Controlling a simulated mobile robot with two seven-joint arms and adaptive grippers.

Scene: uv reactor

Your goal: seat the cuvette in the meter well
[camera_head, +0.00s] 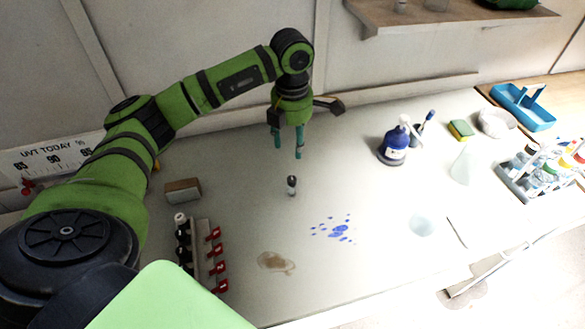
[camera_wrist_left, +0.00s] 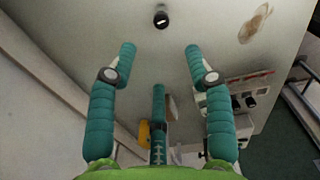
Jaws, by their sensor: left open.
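A small dark-capped upright piece (camera_head: 292,185), likely the cuvette, stands alone on the pale bench; its body is too small to make out well. It also shows near the top of the left wrist view (camera_wrist_left: 162,18), seen almost from above. My left gripper (camera_head: 288,150) points down with its teal fingers spread, above and behind the piece, empty and apart from it. In the left wrist view the fingertips (camera_wrist_left: 160,50) stand wide apart, short of the piece. I cannot clearly identify the meter or its well. My right gripper is not in view.
A rack (camera_head: 201,256) with dark bottles and red parts stands at the left, near a small block (camera_head: 183,190). A blue bottle (camera_head: 394,146), a flask (camera_head: 465,166) and a bottle carrier (camera_head: 540,178) are to the right. Blue spots (camera_head: 338,231) and a brown stain (camera_head: 275,262) mark the bench.

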